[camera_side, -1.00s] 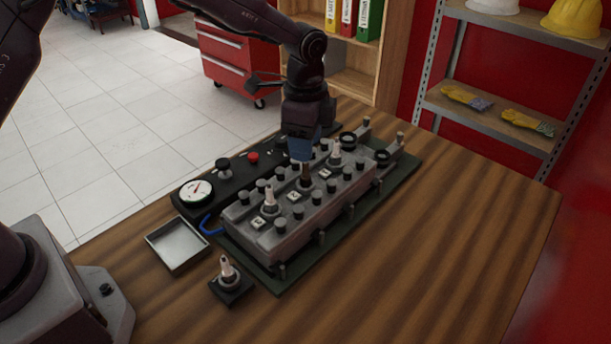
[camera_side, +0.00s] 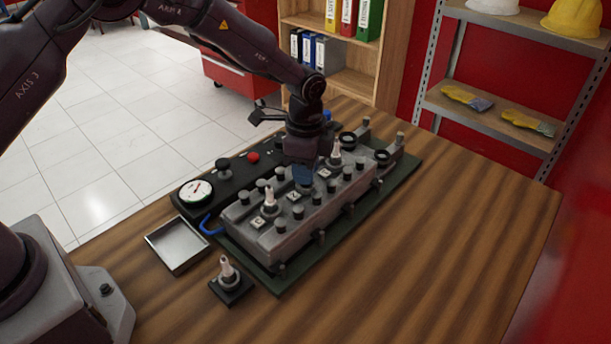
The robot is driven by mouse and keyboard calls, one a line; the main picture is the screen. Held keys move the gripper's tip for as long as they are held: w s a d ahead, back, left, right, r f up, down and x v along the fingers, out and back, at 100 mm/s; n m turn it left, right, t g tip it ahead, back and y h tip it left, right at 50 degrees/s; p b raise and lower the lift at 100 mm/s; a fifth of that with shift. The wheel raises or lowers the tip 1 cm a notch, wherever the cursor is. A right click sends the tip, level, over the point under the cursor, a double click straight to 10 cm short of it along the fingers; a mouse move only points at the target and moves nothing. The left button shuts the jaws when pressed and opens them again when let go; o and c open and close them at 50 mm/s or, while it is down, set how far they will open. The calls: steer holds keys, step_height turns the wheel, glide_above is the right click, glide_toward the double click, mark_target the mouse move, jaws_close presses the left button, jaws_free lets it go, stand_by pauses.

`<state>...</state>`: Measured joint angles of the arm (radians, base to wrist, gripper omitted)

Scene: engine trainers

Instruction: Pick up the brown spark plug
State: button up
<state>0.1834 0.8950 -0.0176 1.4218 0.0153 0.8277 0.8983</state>
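The grey engine head (camera_side: 283,233) lies on a dark green base on the wooden table. My gripper (camera_side: 303,181) points down at the middle of the head, low over the socket where the brown spark plug stood in view earlier. The brown plug is now hidden by the blue fingers, so I cannot tell whether they are around it or shut on it. A white spark plug (camera_side: 269,198) stands in the near left part of the head, and another white one (camera_side: 336,152) stands to the right of my gripper.
A black control panel with a gauge (camera_side: 196,191) runs behind the head. An empty metal tray (camera_side: 177,246) lies at the left. A spare white plug (camera_side: 227,271) stands in a small black holder (camera_side: 232,290) in front. The table's right side (camera_side: 450,240) is clear.

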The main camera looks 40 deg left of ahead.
jaws_close()
steer(key=shift+r, duration=0.35)
step_height(320, 180, up, 2)
steer(key=shift+r, duration=0.25)
steer(key=s+a+r, duration=0.2)
steer(key=s+r, duration=1)
steer(key=s, duration=0.1)
steer(key=shift+s+a+r, duration=0.35)
steer(key=shift+r, duration=0.05)
